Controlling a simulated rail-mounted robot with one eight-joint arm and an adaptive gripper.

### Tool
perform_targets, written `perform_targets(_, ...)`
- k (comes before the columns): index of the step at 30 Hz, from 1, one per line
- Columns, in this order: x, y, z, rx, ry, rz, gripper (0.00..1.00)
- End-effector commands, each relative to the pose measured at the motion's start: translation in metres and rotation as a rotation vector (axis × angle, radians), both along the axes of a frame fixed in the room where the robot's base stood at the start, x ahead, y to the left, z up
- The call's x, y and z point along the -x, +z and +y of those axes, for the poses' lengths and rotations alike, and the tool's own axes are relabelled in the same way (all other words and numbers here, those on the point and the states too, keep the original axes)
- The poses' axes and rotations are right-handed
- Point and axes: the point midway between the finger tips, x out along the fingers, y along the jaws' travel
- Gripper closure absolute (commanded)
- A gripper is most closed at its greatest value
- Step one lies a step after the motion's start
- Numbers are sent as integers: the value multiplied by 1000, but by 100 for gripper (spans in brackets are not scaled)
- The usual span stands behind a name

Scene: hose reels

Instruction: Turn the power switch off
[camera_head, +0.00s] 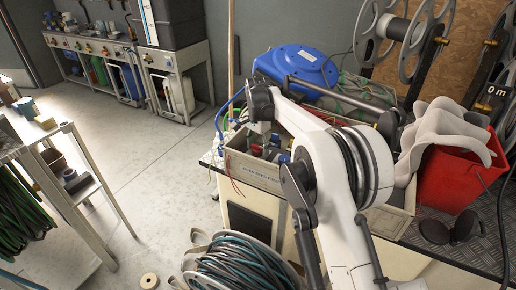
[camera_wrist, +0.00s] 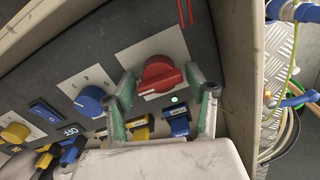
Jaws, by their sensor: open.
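In the wrist view a dark control panel (camera_wrist: 100,51) carries a red rotary knob (camera_wrist: 158,76) on a white plate. A small green light (camera_wrist: 174,99) glows just below it. My gripper (camera_wrist: 161,84) is open, with one green-padded finger on each side of the red knob. I cannot tell whether the fingers touch it. To the left are a blue knob (camera_wrist: 90,101), a blue rocker switch (camera_wrist: 44,111) and a yellow knob (camera_wrist: 15,132). I cannot read which control is labelled power. In the head view the panel's box (camera_head: 253,172) is below my arm's end; the fingers are not clear there.
Yellow and blue plugs (camera_wrist: 141,129) sit below the knobs, close to my fingers. Blue hoses and a diamond-plate surface (camera_wrist: 283,60) lie right of the box. A blue hose reel (camera_head: 297,66) stands behind my arm, and a red bin (camera_head: 452,177) is to the right.

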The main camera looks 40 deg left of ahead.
Motion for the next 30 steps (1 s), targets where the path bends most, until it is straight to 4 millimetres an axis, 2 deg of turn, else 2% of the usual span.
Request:
perform_targets(5,0,0,0,0,0,0,49)
perform_targets(6,0,0,0,0,0,0,51)
perform_targets(14,0,0,0,0,0,0,86)
perform_targets(23,0,0,0,0,35,0,86)
perform_targets(30,0,0,1,0,168,0,86)
